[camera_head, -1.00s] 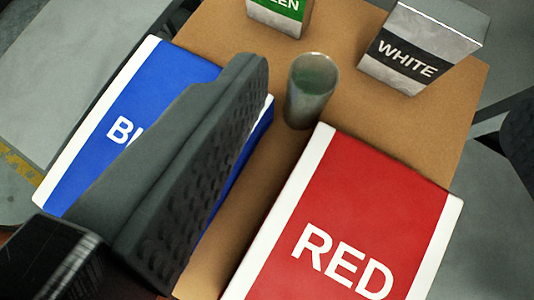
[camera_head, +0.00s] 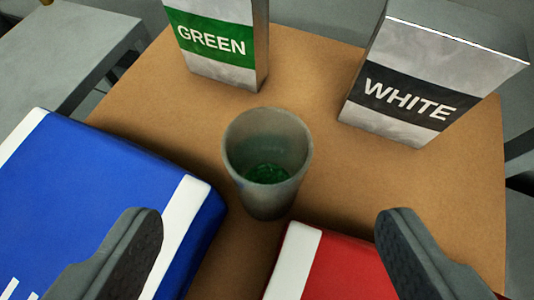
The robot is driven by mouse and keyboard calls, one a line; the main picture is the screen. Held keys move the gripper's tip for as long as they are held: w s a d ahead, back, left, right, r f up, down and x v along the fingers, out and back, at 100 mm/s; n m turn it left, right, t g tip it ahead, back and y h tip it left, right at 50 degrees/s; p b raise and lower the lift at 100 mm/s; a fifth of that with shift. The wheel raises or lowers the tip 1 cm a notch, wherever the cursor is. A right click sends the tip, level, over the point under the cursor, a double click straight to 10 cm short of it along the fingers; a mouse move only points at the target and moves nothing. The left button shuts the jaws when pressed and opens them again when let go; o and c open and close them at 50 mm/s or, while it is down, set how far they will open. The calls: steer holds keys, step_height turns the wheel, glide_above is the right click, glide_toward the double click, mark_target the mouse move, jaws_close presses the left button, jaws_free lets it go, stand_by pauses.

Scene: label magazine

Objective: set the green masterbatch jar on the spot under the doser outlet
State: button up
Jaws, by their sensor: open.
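A grey, cup-like jar (camera_head: 262,200) with green material inside stands upright on the brown table, near the middle of the view. My gripper (camera_head: 265,235) is open, with one dark finger at lower left and one at lower right. The jar stands beyond the fingertips and between them as seen in the picture; the fingers do not appear to touch it. A doser outlet and a spot under it cannot be made out. A grey box labelled GREEN (camera_head: 212,45) stands behind the jar to the left.
A grey box labelled WHITE (camera_head: 405,100) stands at the back right. A blue box (camera_head: 90,190) lies close to the jar's left, and a red box (camera_head: 335,265) lies in front to the right. The brown tabletop (camera_head: 310,85) is bare between the labelled boxes.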

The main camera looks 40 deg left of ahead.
mark_target(269, 130)
steer(key=shift+x, duration=3.65)
steer(key=shift+s+f, duration=0.1)
steer(key=c, duration=1.6)
